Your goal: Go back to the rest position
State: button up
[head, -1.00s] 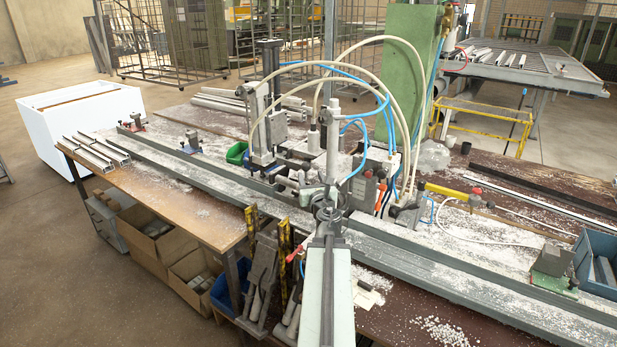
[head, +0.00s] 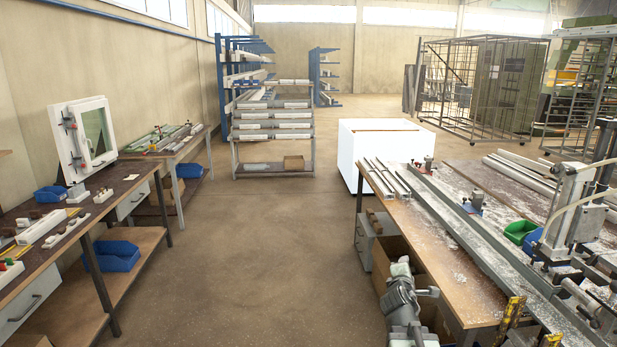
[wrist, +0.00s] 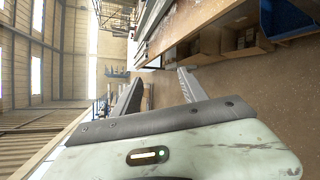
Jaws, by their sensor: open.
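My gripper (wrist: 158,76) shows in the wrist view, with its two dark grey fingers spread well apart. It is open, and only brown floor shows between the fingertips, so it holds nothing. The wrist picture is turned on its side. The clamp bench (head: 438,242) stands at the right in the head view, with a long grey profile rail on it. In the wrist view the bench (wrist: 205,38) lies at the upper right, apart from the fingers. A grey jointed part shows low in the head view; I cannot tell whether it is mine.
A white box-shaped cabinet (head: 385,155) stands behind the bench. A workbench (head: 105,197) with a small window frame (head: 95,140) and a blue bin (head: 112,256) runs along the left. A profile rack (head: 272,124) stands at the back. The floor (head: 270,240) between the benches is clear.

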jog(key=s+a+f+m+g+y, duration=0.2)
jog(key=s+a+f+m+g, duration=0.4)
jog(key=a+f, duration=0.45)
jog(key=s+a+f+m+g+y, duration=0.2)
jog(key=s+a+f+m+g, duration=0.1)
jog(key=s, duration=0.4)
jog(key=s+a+f+m+g+y, duration=0.2)
jog(key=s+a+f+m+g, duration=0.1)
jog(key=s+m, duration=0.4)
jog(key=shift+a+f+m+g+y, duration=0.15)
jog(key=shift+a+m+g+y, duration=0.15)
jog(key=shift+a+m+g, duration=0.45)
